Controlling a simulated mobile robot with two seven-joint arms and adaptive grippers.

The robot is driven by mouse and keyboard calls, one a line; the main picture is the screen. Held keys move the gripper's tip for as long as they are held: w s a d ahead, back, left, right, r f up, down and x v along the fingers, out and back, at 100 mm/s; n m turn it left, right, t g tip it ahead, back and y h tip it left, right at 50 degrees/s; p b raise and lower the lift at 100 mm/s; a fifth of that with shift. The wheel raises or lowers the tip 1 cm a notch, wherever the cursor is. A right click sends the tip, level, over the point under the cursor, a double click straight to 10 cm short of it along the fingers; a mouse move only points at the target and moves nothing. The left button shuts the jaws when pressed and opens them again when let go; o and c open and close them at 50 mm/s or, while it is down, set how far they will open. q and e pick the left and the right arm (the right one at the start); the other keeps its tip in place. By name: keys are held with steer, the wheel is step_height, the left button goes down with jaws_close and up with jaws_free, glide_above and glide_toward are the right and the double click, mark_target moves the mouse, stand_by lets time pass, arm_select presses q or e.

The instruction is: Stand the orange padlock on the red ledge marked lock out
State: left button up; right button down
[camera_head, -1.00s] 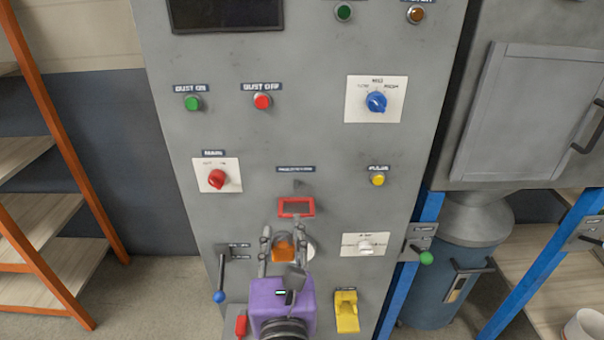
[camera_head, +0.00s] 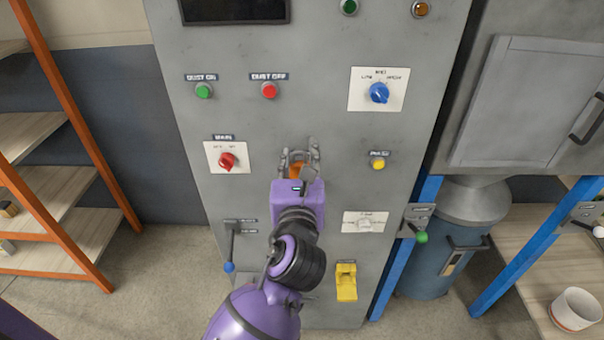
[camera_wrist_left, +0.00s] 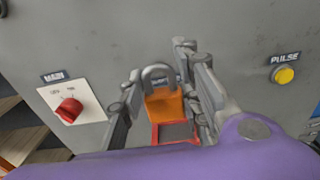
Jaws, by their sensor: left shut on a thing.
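My left gripper (camera_head: 300,152) is shut on the orange padlock (camera_head: 296,171), in front of the middle of the grey panel. The left wrist view shows the padlock (camera_wrist_left: 165,106) between the fingers, upright with its grey shackle on top. The red ledge (camera_wrist_left: 154,135) shows just below the padlock in that view; I cannot tell whether they touch. In the head view my gripper and wrist hide the ledge and its label. My right gripper is not in view.
The panel carries a red MAIN switch (camera_head: 227,161) left of the gripper and a yellow button (camera_head: 378,164) to the right. Below are a blue-tipped lever (camera_head: 230,250), a white knob (camera_head: 365,225) and a yellow part (camera_head: 346,282). Orange-framed shelves (camera_head: 70,240) stand at the left.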

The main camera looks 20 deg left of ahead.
mark_target(300, 163)
arm_select(q)
steer(key=w+f, duration=0.2)
steer(key=shift+w+a+f, duration=0.1)
steer(key=shift+a+f, duration=0.1)
steer(key=shift+f, duration=0.2)
steer(key=f, duration=0.1)
steer(key=f+b, duration=0.1)
steer(key=f, duration=0.1)
steer(key=shift+w+f, duration=0.25)
steer(key=shift+f, duration=0.15)
steer(key=shift+r, duration=0.2)
steer(key=shift+f, duration=0.25)
steer(key=o, duration=1.2)
